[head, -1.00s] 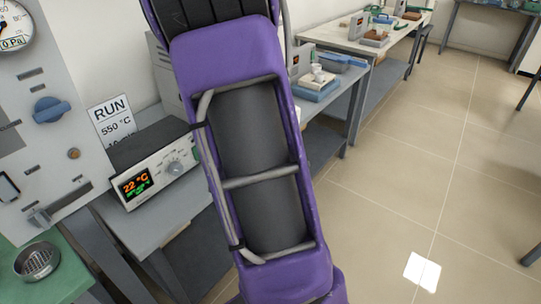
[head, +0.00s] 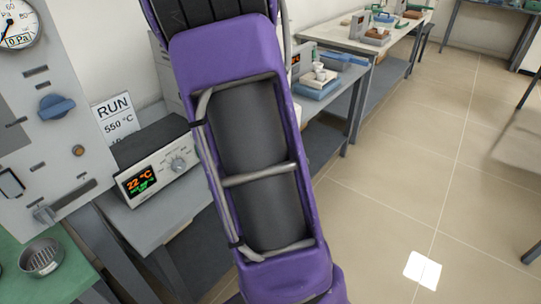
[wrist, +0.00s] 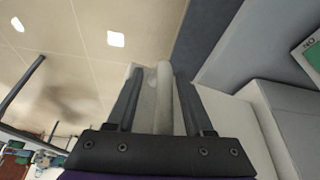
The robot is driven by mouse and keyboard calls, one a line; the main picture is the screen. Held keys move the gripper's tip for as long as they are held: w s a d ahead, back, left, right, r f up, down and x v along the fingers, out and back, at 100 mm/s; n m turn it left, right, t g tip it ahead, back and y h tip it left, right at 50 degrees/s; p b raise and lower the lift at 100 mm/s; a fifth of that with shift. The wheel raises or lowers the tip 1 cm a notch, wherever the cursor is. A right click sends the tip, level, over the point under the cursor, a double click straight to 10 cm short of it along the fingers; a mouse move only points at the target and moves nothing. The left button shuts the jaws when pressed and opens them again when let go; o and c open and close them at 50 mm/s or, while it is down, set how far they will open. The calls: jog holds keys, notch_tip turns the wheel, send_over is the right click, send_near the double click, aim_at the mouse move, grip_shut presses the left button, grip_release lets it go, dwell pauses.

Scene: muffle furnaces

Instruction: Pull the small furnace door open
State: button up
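My gripper (wrist: 158,103) shows in the wrist view with its two dark fingers apart. A pale, rounded bar (wrist: 165,95) lies between the fingers, with a light flat surface beside it. I cannot tell whether the bar is the small furnace door's handle, or whether a finger touches it. In the head view my purple arm covers the middle, and my gripper is hidden. A control box (head: 152,170) with a lit display reading 22 °C stands left of the arm. The small furnace door cannot be made out in the head view.
A grey panel (head: 52,130) with a gauge and blue knob stands at the left. A metal sieve-like dish (head: 41,258) sits on a green surface below it. A RUN 550 °C card (head: 116,115) stands behind the control box. Open tiled floor (head: 400,190) lies right.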

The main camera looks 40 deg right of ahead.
jog(key=shift+w+r, duration=0.1)
jog(key=shift+r, duration=0.25)
jog(key=p+v, duration=0.3)
jog(key=v, duration=1.3)
jog(key=shift+a+r+p, duration=0.2)
jog(key=shift+r+p, duration=0.15)
jog(key=shift+p, duration=0.05)
